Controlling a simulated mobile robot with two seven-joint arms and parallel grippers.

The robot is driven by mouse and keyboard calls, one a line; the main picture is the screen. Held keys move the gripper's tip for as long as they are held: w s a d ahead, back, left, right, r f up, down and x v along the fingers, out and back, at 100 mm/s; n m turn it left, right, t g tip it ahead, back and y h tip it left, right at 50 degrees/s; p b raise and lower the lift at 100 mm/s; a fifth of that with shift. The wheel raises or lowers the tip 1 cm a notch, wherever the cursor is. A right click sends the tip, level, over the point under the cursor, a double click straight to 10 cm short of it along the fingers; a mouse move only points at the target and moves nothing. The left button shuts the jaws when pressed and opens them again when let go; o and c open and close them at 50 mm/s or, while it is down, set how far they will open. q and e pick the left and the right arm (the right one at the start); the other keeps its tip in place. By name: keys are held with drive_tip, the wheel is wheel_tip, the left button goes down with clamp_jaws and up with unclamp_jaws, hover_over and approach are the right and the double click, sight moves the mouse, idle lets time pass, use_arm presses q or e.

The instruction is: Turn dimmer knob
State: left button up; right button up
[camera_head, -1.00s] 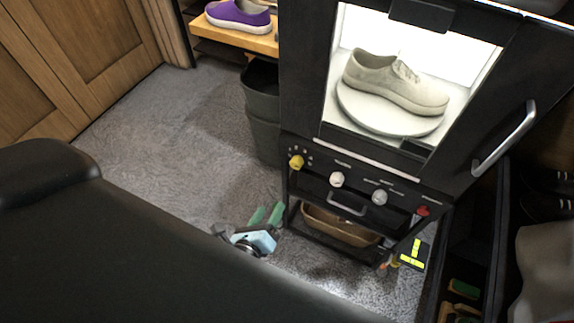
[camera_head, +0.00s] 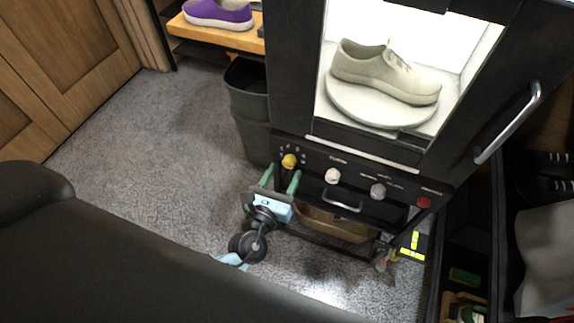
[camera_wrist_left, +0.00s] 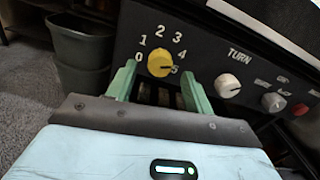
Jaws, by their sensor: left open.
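The yellow dimmer knob (camera_head: 289,160) is at the left end of the black cabinet's control panel. In the left wrist view the knob (camera_wrist_left: 160,63) sits inside a dial printed 0 to 5, and its dark pointer line appears to aim toward the 5. My left gripper (camera_head: 281,176) is just below and in front of the knob, open and empty. In the left wrist view its green fingers (camera_wrist_left: 159,84) are spread, with the knob above the gap between them and apart from both. My right gripper is not in view.
A white knob (camera_head: 332,176), a grey knob (camera_head: 378,190) and a red one (camera_head: 424,202) continue along the panel. A drawer handle (camera_head: 343,203) is below. A dark bin (camera_head: 248,105) stands left of the cabinet. A white shoe (camera_head: 385,72) is on a lit turntable above.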

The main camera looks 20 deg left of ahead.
sight(288, 166)
use_arm(q)
drive_tip(key=shift+w, duration=1.6)
drive_tip(key=c, duration=1)
